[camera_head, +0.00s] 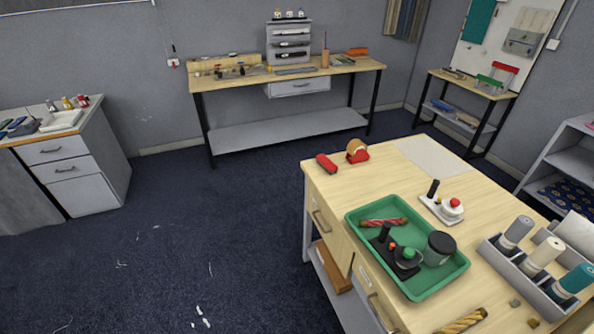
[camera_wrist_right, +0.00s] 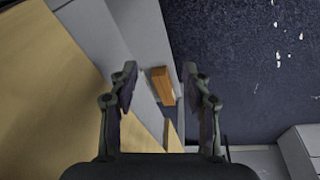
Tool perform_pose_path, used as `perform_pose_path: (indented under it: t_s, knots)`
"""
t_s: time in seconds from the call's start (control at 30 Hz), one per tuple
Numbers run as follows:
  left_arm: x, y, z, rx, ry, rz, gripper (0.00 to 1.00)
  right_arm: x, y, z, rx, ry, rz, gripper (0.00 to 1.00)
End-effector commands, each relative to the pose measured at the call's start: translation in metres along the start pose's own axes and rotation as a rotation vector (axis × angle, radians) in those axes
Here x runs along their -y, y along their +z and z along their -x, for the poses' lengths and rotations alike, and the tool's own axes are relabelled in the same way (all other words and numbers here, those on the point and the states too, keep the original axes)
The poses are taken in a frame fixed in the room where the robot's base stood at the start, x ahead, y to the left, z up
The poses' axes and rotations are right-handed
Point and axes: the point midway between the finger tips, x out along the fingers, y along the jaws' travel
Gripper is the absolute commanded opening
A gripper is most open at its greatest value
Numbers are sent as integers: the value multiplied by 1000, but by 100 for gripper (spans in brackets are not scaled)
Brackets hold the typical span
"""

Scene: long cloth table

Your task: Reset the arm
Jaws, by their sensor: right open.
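My right gripper (camera_wrist_right: 160,72) shows in the right wrist view with its two fingers spread apart. Nothing is between the fingertips. It hangs beside the edge of a wooden worktop, above a lower grey shelf and the dark carpet. Neither arm shows in the head view. My left gripper is in no view.
The wooden workbench (camera_head: 405,185) holds a green tray (camera_head: 443,283), a red tape dispenser (camera_head: 357,152), a white-based device (camera_head: 441,207) and a grey spool rack (camera_head: 525,281). An orange-brown block (camera_wrist_right: 163,84) lies on its lower shelf. The carpet (camera_head: 200,225) at left is mostly clear.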

Motion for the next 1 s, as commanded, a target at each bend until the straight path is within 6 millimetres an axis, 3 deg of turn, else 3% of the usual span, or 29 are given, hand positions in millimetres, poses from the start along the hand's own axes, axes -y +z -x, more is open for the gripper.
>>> perform_pose_path:
  t_s: [0.03, 0.1, 0.2, 0.3, 0.4, 0.57, 1.0]
  knots:
    - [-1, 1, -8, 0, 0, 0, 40, 2, 29, -38, 30, -1, -4, 48]
    - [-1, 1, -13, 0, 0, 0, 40, 3, 68, -78, 52, -3, -8, 48]
    - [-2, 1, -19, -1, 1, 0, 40, 7, 126, -120, 79, -6, -14, 48]
    - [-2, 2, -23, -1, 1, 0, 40, 10, 177, -143, 101, -9, -19, 48]
    - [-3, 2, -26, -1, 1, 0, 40, 13, 212, -153, 114, -11, -22, 48]
    - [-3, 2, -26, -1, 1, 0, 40, 14, 234, -156, 121, -12, -23, 48]
    - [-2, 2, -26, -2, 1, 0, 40, 14, 235, -155, 122, -12, -23, 48]
